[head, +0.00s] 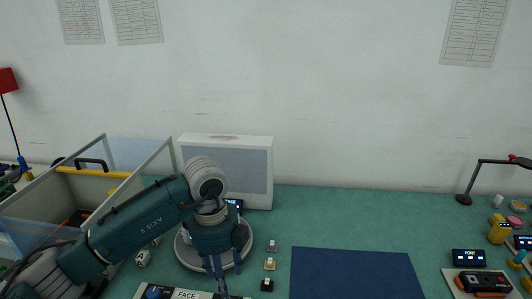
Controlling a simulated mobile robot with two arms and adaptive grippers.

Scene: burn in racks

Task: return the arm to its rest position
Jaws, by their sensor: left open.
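My left arm comes in from the lower left, bends at a grey joint and points down. Its gripper (217,268) is open, with nothing seen between its fingers. It hangs over the front part of a round grey plate (186,258) on the green bench, and hides part of it. I cannot tell the exact height of the fingertips above the bench. My right gripper is not in view.
A clear-walled bin (155,164) stands left, a white box (252,172) behind the arm. Small switches (270,264) and a dark blue mat (352,273) lie to the right. A labelled panel (150,292) is in front. A PORT device (482,283) and lamp (490,163) stand far right.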

